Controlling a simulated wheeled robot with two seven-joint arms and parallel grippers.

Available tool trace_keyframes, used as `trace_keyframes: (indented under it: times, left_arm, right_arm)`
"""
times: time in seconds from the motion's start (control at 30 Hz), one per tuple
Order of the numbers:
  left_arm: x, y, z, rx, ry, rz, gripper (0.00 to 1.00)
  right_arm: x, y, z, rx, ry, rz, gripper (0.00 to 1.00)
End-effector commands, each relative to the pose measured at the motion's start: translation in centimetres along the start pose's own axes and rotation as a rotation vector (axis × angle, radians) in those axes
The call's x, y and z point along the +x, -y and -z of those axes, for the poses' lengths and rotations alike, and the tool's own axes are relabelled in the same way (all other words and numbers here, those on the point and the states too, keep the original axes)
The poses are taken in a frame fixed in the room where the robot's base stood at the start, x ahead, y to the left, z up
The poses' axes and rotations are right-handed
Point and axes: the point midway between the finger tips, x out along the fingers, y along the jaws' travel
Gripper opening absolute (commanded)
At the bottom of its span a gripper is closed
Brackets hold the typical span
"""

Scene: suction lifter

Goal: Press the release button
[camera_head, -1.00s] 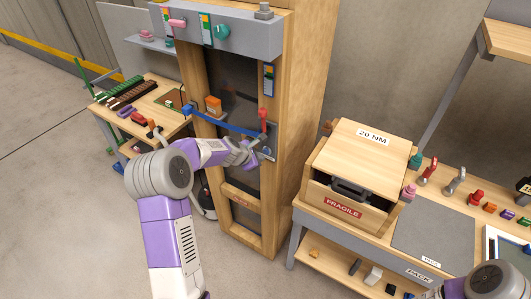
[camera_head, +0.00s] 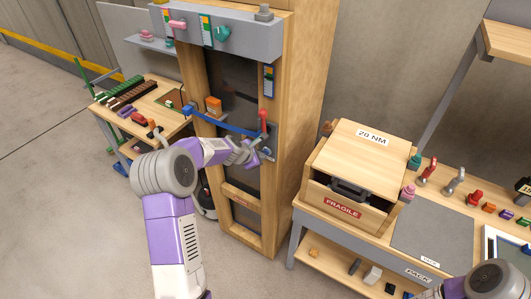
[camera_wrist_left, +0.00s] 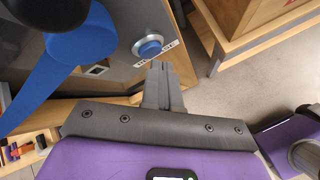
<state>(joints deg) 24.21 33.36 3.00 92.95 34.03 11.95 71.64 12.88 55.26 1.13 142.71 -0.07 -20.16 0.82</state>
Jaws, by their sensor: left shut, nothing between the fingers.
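The release button is a round blue button (camera_wrist_left: 148,47) in a pale ring on a grey plate, with a label below it partly hidden by my fingers. In the head view the button (camera_head: 267,152) is small, on the plate at the right post of the wooden frame. My left gripper (camera_wrist_left: 158,66) is shut and empty, its fingertips just below the button in the wrist view. I cannot tell whether they touch it. In the head view the left gripper (camera_head: 252,158) is close to the plate. My right gripper is out of view.
A red-topped lever (camera_head: 263,118) and a blue strap (camera_head: 225,122) are just above the plate. A wooden crate (camera_head: 340,205) marked fragile stands on the bench to the right. A side table (camera_head: 165,90) with small parts stands to the left.

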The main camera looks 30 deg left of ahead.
Motion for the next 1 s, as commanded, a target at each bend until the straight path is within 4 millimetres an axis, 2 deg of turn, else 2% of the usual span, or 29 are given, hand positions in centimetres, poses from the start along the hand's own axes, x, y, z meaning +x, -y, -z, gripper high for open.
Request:
trace_keyframes:
  times: [1.0]
  left_arm:
    - [0.59,-0.45,-0.50,0.000,0.001,0.000,0.00]
  right_arm:
    - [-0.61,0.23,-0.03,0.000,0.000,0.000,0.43]
